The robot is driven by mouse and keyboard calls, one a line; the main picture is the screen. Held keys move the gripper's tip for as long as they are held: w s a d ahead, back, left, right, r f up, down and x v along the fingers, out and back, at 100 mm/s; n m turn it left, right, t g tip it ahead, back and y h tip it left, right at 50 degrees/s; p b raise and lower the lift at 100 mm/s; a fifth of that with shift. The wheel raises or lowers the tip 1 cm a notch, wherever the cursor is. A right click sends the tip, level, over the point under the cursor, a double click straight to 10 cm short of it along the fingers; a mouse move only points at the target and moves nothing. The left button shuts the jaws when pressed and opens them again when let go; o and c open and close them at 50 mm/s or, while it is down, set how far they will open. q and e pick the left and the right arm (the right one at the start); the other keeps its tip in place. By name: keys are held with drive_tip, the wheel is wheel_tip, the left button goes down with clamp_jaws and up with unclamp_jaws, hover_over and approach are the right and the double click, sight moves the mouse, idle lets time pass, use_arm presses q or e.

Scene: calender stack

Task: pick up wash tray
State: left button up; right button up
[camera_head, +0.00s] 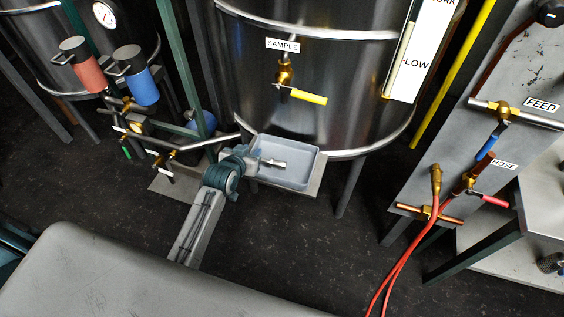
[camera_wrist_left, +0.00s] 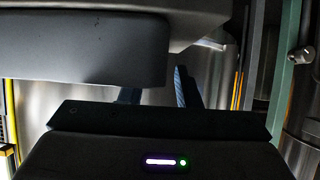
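The wash tray (camera_head: 298,183) is a shallow, pale grey-blue tray on a small metal shelf (camera_head: 318,178) in front of the steel tank, below the sample valve. My left gripper (camera_head: 264,162) is at the tray's left side, with one finger reaching over the inside. In the left wrist view, the grey slab on the left seems to be the tray's outer wall (camera_wrist_left: 80,50). There my left gripper (camera_wrist_left: 160,92) has its fingers apart, one partly hidden behind the slab, the other just past its end. Contact with the wall cannot be told. My right gripper is not in view.
The steel tank (camera_head: 240,75) with its yellow-handled sample valve (camera_head: 304,96) stands right behind the tray. A green post (camera_head: 180,70) and pipes with small valves are to the left. Red hoses (camera_head: 400,258) hang at the right. Dark floor (camera_head: 300,240) is open in front.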

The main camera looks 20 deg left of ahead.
use_arm(q)
clamp_jaws()
drive_tip(key=shift+r, duration=0.1)
drive_tip(key=shift+r, duration=0.1)
